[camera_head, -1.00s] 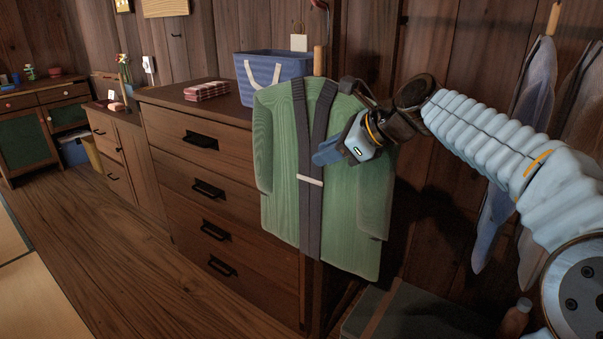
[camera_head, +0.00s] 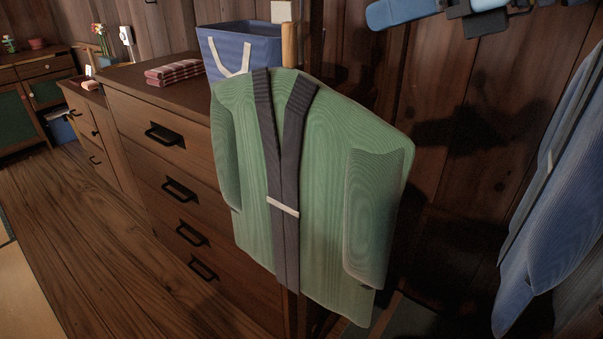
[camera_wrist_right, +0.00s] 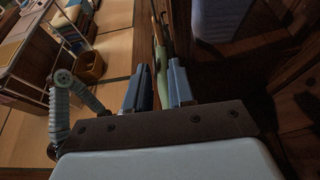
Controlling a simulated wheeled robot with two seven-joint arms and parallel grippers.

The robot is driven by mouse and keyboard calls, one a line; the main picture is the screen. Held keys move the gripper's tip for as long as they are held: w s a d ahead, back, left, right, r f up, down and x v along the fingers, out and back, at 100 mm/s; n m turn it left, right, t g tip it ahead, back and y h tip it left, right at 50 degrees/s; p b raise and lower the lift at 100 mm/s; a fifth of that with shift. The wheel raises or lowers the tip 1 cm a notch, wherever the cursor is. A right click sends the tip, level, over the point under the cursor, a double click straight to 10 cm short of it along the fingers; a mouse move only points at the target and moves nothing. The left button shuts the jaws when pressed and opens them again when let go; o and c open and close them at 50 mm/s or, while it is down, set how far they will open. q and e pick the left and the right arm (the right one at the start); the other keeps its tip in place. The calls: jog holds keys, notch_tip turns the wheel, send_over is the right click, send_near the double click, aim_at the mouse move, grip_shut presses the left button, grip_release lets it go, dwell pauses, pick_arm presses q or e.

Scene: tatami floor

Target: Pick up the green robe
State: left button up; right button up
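The green robe (camera_head: 325,190) hangs in the middle of the head view, below a wooden peg (camera_head: 290,45). It has two dark straps joined by a pale bar. My right gripper (camera_head: 372,15) is at the top edge of the head view, above and right of the robe's collar and apart from it in that picture; part of it is cut off. In the right wrist view its two blue fingers (camera_wrist_right: 159,66) stand apart. A narrow green strip shows in the gap, seemingly the robe seen edge-on; I cannot tell whether they touch. My left gripper is not in view.
A wooden dresser (camera_head: 140,105) stands left of and behind the robe, bearing a blue basket (camera_head: 245,55) and folded red-striped cloths (camera_head: 173,72). Blue garments (camera_head: 555,200) hang at the right by the plank wall. The floor (camera_head: 95,245) at the lower left is clear.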

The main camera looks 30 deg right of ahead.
aim_at(295, 45)
jog(key=b+x, duration=0.1)
jog(key=x, duration=1.2)
jog(key=shift+w+a, duration=0.15)
jog(key=shift+w, duration=0.1)
grip_shut()
jog(key=shift+r, duration=0.1)
dwell(0.8)
